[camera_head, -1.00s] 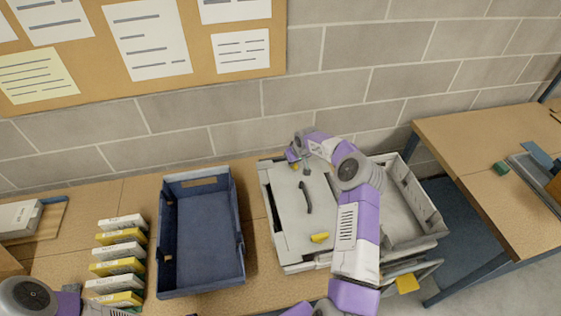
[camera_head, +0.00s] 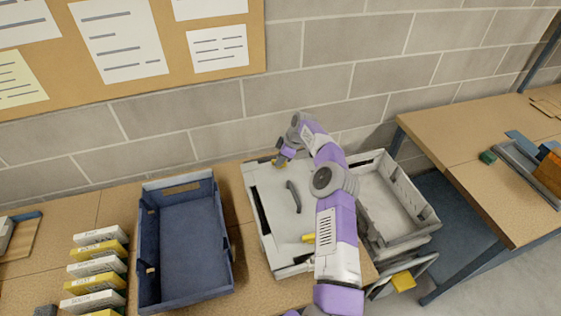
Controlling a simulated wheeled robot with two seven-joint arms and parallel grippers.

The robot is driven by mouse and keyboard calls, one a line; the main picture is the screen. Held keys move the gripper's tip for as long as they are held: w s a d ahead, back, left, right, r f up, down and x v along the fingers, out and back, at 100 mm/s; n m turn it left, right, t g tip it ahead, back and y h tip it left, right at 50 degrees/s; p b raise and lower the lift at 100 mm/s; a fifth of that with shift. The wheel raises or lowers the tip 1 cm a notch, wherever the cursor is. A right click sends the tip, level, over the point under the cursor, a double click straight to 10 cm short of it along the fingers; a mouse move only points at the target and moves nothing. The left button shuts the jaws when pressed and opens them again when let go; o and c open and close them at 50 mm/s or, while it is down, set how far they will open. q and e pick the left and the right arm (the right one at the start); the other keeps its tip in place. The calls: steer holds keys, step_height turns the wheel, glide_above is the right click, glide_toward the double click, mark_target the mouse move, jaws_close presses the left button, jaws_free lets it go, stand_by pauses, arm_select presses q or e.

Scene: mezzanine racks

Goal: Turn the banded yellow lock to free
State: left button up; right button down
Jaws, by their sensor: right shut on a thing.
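A pale grey case with a flat lid (camera_head: 272,212) and a dark curved handle (camera_head: 294,196) lies on the bench. One yellow lock (camera_head: 308,238) sits at the lid's front edge, partly next to my forearm. Another small yellow piece (camera_head: 275,163) shows at the lid's back edge, under my right gripper (camera_head: 280,160). The right gripper is shut on this back yellow lock, its fingers mostly covering it. I cannot make out a band on either lock at this size. My right arm crosses over the case's right side. My left gripper is out of view.
A blue open bin (camera_head: 190,240) stands left of the case, with a row of white and yellow boxes (camera_head: 98,265) beyond it. An open grey tray (camera_head: 395,200) is on the right. A second bench (camera_head: 460,140) stands further right. A block wall closes the back.

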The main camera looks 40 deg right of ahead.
steer(key=shift+n+y, duration=0.3)
steer(key=shift+n, duration=0.5)
steer(key=c, duration=1.1)
jaws_free()
steer(key=shift+p+v, duration=0.55)
steer(key=shift+v, duration=3.25)
steer(key=shift+o, duration=0.2)
steer(key=shift+w, duration=0.15)
